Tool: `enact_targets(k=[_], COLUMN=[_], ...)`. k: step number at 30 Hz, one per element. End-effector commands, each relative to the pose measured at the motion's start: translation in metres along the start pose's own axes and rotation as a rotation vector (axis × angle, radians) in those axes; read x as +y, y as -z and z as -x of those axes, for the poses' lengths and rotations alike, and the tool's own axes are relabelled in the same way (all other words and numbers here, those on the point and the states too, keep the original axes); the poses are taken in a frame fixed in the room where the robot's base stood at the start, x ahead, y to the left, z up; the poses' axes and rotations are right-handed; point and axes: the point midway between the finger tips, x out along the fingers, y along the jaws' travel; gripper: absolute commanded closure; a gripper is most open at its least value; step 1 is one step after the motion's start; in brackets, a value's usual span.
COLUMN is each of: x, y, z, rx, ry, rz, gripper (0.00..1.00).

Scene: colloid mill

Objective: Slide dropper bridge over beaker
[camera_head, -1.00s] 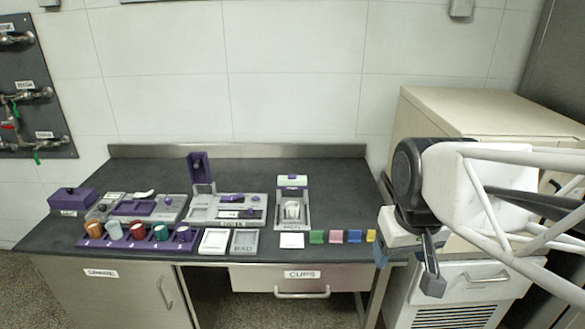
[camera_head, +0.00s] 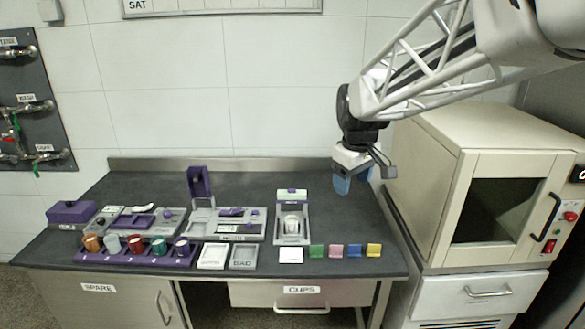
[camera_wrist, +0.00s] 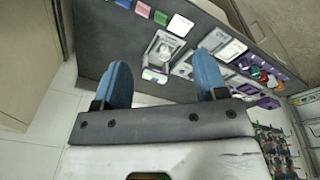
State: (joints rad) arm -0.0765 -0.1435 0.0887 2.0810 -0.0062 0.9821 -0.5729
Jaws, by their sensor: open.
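A grey dosing station (camera_head: 305,229) stands right of the middle of the bench in the head view. A light cup, likely the beaker (camera_head: 291,224), sits upright in it. A crosspiece with a pale green-white top, which I take for the dropper bridge (camera_head: 291,195), stands at its back, behind the cup. Whether it overhangs the cup is not clear. My gripper (camera_head: 353,181) is open and empty, in the air right of the station and above bench height. The wrist view shows the station (camera_wrist: 163,50) beyond my two parted blue fingers (camera_wrist: 162,68).
Coloured blocks stand along the front edge, including a yellow one (camera_head: 373,250). A white square (camera_head: 290,255) lies before the station. A purple rack (camera_head: 130,256) with several cups and a grey-purple machine (camera_head: 225,228) are at left. A beige cabinet (camera_head: 480,150) stands right.

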Motion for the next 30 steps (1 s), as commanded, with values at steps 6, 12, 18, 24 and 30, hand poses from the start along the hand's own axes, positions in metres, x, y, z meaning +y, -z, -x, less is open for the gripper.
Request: enact_targets(k=[6,12,18,24,30], x=[0.022,0.038,0.054,0.066,0.077], y=[0.051,0.097,0.142,0.185,0.228], z=[-0.017,-0.034,-0.057,-0.083,-0.114], rx=[-0.014,-0.024,-0.033,-0.042,-0.05], ry=[0.013,0.025,0.038,0.052,0.068], rz=[0.119,0.229,0.337,0.446,0.555], gripper=[0.34,0.34,0.34,0.34,0.34])
